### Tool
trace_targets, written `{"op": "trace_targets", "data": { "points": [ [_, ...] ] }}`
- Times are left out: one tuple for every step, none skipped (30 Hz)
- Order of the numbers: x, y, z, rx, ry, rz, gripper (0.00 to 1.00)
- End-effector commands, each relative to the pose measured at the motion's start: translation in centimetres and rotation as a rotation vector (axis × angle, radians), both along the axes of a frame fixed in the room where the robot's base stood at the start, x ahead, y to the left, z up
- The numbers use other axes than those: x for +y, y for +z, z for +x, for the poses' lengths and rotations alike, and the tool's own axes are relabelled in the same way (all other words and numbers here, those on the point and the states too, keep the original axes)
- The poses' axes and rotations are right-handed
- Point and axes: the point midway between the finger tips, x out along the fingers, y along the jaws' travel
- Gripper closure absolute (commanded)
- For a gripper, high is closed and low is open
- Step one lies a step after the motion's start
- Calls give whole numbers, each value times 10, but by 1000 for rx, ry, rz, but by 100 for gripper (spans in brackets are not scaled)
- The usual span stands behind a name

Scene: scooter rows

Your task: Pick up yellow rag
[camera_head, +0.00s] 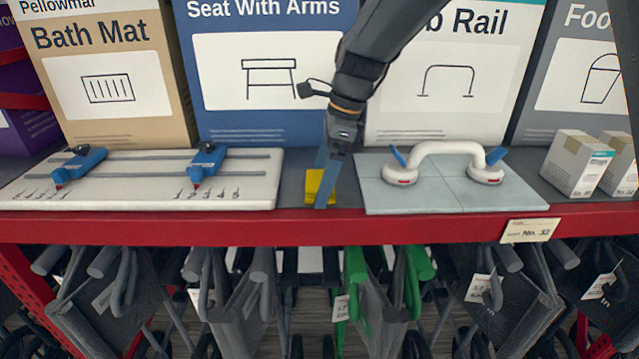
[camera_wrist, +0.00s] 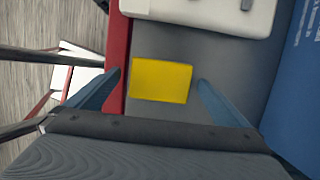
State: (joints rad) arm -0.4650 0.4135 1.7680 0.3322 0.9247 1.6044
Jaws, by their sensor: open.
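The yellow rag (camera_head: 314,186) lies flat on the grey shelf, close to the red front edge, between the white slider board and the grey tiled panel. It is a small bright yellow rectangle, and in the wrist view (camera_wrist: 160,80) it shows between my fingers. My gripper (camera_head: 324,184) is open over the rag in the head view, with its blue fingers pointing down and hiding part of it. In the wrist view the two fingertips (camera_wrist: 158,78) stand apart on either side of the rag. A gap shows between the rag and each finger there.
The white board (camera_head: 130,190) with blue sliders is left of the rag. The tiled panel (camera_head: 450,195) with a white grab handle (camera_head: 447,150) is right. Large boxes, including the blue seat box (camera_head: 270,110), stand behind. A red shelf lip (camera_head: 250,230) runs along the front.

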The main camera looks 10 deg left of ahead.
Motion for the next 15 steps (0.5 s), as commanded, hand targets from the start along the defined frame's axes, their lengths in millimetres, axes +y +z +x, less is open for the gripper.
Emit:
{"op": "trace_targets", "data": {
  "points": [
    [0,0,0,0,1,0,0],
    [0,0,0,0,1,0,0],
    [0,0,0,0,1,0,0],
    [0,0,0,0,1,0,0],
    [0,0,0,0,1,0,3],
    [0,0,0,0,1,0,10],
    [0,0,0,0,1,0,15],
    [0,0,0,0,1,0,20],
    [0,0,0,0,1,0,27],
    [0,0,0,0,1,0,32],
    [0,0,0,0,1,0,37],
    [0,0,0,0,1,0,44],
    [0,0,0,0,1,0,44],
    [0,0,0,0,1,0,44],
    [0,0,0,0,1,0,44]
  ]
}}
